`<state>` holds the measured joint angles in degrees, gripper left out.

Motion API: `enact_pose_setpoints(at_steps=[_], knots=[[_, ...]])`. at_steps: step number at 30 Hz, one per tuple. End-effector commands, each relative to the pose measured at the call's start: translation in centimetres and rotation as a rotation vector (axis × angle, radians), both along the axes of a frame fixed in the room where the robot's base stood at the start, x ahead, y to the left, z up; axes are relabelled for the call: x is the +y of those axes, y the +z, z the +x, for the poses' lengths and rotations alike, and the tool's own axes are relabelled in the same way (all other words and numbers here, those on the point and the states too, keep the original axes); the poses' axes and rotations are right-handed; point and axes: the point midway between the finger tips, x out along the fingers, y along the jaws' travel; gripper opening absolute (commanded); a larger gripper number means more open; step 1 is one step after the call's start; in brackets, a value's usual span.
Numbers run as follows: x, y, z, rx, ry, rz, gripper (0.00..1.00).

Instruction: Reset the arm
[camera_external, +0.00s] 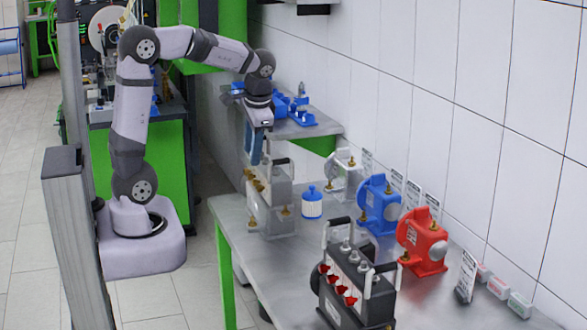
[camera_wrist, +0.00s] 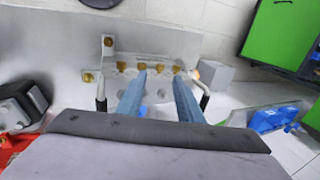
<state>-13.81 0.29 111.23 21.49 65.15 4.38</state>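My gripper (camera_external: 257,150) points down above the grey manifold block (camera_external: 270,212) with brass fittings, at the left end of the metal table. In the wrist view my gripper (camera_wrist: 160,78) shows two blue fingers, parallel and clearly apart, with nothing visibly held between them. The same block (camera_wrist: 150,85) lies below and beyond the fingertips, with several brass knobs. I cannot tell whether the fingers touch the block. My arm is bent, reaching right from its base.
On the table (camera_external: 435,305) stand a small blue bottle (camera_external: 312,203), a white pump (camera_external: 344,175), a blue pump (camera_external: 378,205), a red pump (camera_external: 422,243) and a black block with red valves (camera_external: 355,285). A tiled wall (camera_external: 450,110) bounds the right. A side shelf holds blue parts (camera_external: 295,108).

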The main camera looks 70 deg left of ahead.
Motion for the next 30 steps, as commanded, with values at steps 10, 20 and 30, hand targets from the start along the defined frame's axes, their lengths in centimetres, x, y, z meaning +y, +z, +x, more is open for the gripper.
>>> enact_pose_setpoints(at_steps=[10, 20, 30], knots=[[-4.2, 0.9, -1.2, -0.004, -0.032, -0.088, 0.33], [-12.8, 1.8, -6.3, -0.003, -0.04, -0.269, 0.33], [-16.4, 1.8, -10.0, 0.001, -0.011, -0.348, 0.33]])
